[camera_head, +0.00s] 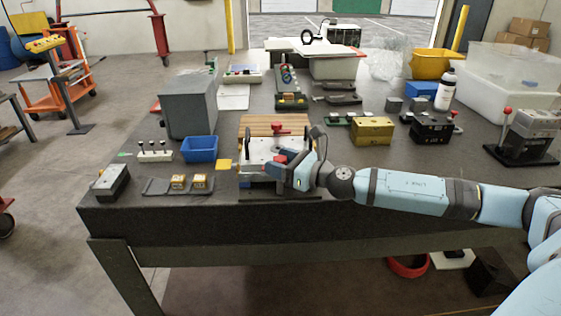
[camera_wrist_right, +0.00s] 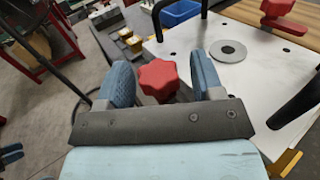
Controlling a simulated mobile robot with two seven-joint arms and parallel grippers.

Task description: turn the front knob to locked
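The front knob (camera_wrist_right: 158,78), red and star-shaped, shows in the right wrist view between the two blue-padded fingers of my right gripper (camera_wrist_right: 162,80). The fingers are apart, with a visible gap on the knob's right side; whether the left finger touches it is unclear. In the head view my right gripper (camera_head: 288,168) is at the front edge of the mould base, partly covering the knob. The white plate (camera_wrist_right: 265,70) has a round metal ring. A second red knob (camera_head: 278,129) with a bar stands at its back.
Black upright handles (camera_wrist_right: 299,97) flank the white plate. A blue bin (camera_head: 199,149), yellow blocks (camera_head: 200,181) and a grey box (camera_head: 189,104) stand left on the dark table (camera_head: 190,215). A brass-coloured block (camera_head: 372,130) stands to the right, behind my right arm.

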